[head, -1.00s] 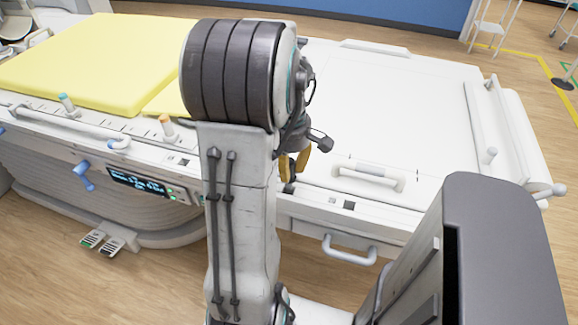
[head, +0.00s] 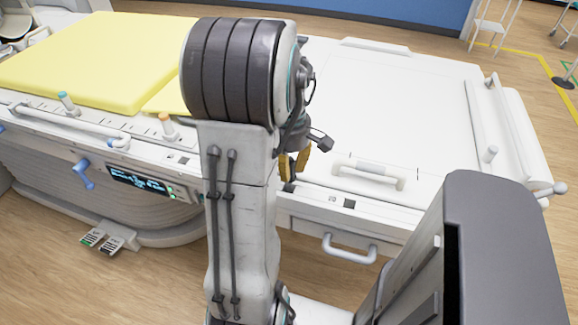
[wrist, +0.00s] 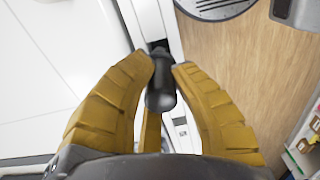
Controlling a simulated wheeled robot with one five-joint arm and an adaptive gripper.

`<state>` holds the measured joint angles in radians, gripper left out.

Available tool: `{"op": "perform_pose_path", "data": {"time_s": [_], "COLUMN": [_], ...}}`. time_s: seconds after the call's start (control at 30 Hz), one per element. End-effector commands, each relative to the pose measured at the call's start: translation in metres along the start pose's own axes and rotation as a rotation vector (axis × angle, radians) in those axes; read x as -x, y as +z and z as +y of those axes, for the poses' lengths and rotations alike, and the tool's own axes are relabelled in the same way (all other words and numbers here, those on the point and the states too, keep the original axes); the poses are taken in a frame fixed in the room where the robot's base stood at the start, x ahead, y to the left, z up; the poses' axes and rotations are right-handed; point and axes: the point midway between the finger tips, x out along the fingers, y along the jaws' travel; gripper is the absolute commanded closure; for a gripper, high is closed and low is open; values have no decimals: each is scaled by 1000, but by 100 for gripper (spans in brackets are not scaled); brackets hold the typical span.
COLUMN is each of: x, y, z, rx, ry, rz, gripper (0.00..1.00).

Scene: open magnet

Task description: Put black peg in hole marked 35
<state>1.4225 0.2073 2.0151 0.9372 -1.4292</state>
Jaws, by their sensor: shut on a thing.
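The black peg (wrist: 160,97) is between the yellow fingers of my gripper (wrist: 163,70) in the wrist view. The gripper is shut on it, above the white side rail. In the head view my gripper (head: 294,163) is partly behind my arm. A dark end (head: 289,187) shows just below the fingers, close to the rail's top. I cannot tell whether the peg touches the rail or sits in a hole. The mark 35 is not readable in either view. A mark "20" (head: 332,198) is on the rail to the right, beside a small dark square (head: 349,203).
A teal-topped peg (head: 68,103) and an orange-topped peg (head: 167,127) stand along the rail to the left. A raised white handle (head: 368,172) is right of my gripper. A yellow mattress (head: 95,62) lies at left; the white bed top (head: 395,100) at right is clear.

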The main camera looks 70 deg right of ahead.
Motion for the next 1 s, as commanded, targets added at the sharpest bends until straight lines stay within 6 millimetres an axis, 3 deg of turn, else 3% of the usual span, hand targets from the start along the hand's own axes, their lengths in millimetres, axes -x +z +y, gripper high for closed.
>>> {"op": "perform_pose_path", "data": {"time_s": [1.0], "x": [-24], "y": [0], "z": [0], "rx": [0], "ry": [-1], "rz": [0], "gripper": [100]}}
